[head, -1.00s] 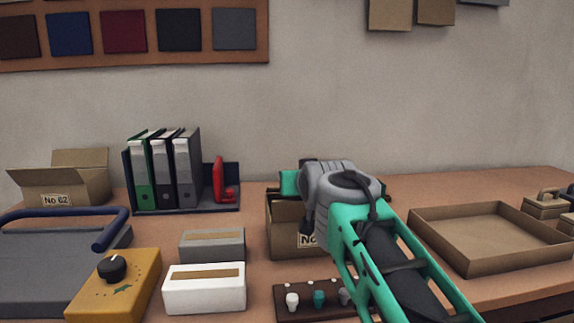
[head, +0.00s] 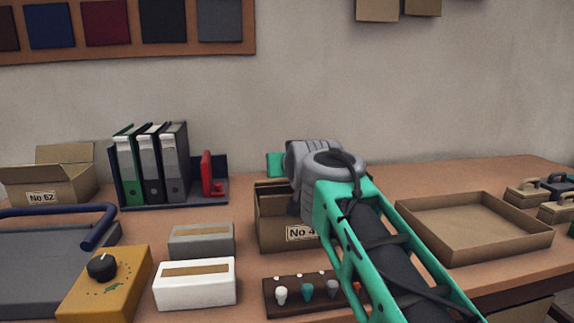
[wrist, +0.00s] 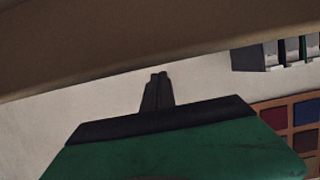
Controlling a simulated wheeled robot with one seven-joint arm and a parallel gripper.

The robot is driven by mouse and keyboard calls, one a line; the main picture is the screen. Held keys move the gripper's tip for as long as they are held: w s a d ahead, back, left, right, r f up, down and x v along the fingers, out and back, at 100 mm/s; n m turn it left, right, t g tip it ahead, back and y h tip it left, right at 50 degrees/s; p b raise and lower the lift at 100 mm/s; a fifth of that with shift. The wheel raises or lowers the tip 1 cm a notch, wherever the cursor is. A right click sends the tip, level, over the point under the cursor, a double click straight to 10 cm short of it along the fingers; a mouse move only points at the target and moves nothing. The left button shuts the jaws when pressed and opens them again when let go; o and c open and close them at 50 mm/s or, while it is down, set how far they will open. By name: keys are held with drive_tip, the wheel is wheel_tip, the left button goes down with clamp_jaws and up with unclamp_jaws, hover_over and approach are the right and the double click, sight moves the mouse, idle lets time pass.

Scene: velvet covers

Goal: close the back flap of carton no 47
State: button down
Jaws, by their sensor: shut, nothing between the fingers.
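Carton no 47 (head: 273,218) stands mid-table, its label partly covered by my arm. Its front and left walls show; most of its top, with the back flap, is hidden behind my wrist, so I cannot tell the flap's angle. My gripper's teal body (head: 276,165) shows above the carton's back left, its fingertips not visible there. In the wrist view my gripper (wrist: 158,76) is shut and empty, its fingers against pale wall. A broad brown surface (wrist: 120,40) lies beyond the tips; I cannot tell if it is cardboard or table, or if they touch it.
Binders (head: 150,165) and a red object (head: 210,175) stand left of the carton. Grey (head: 200,240) and white (head: 195,287) boxes and a peg strip (head: 270,300) lie in front. An open tray (head: 475,252) is at right. Carton no 62 (head: 75,187) stands far left.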

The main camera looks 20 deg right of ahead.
drive_tip(key=r+p, duration=0.1)
drive_tip(key=w+r, duration=0.1)
drive_tip(key=r, duration=0.1)
drive_tip(key=shift+p, duration=0.35)
drive_tip(key=s+r+p, duration=0.6)
drive_tip(key=s, duration=0.3)
drive_tip(key=w+d+r+g+p, duration=0.3)
drive_tip(key=w+p, duration=0.4)
drive_tip(key=p, duration=0.8)
drive_tip(key=w+d+r+g+p, duration=0.1)
drive_tip(key=w+d+g+p, duration=0.45)
drive_tip(key=p, duration=0.85)
drive_tip(key=s+a+f+g+y, duration=0.1)
drive_tip(key=s+a+g, duration=0.2)
drive_tip(key=s+a, duration=0.15)
drive_tip(key=x, duration=0.6)
drive_tip(key=p+x, duration=0.1)
drive_tip(key=x, duration=0.2)
drive_tip(key=shift+w+a, duration=0.35)
drive_tip(key=f, duration=0.1)
drive_tip(key=s+f, duration=0.1)
drive_tip(key=f, duration=0.1)
drive_tip(key=f+p, duration=0.1)
drive_tip(key=shift+s+f, duration=0.2)
drive_tip(key=shift+s, duration=0.15)
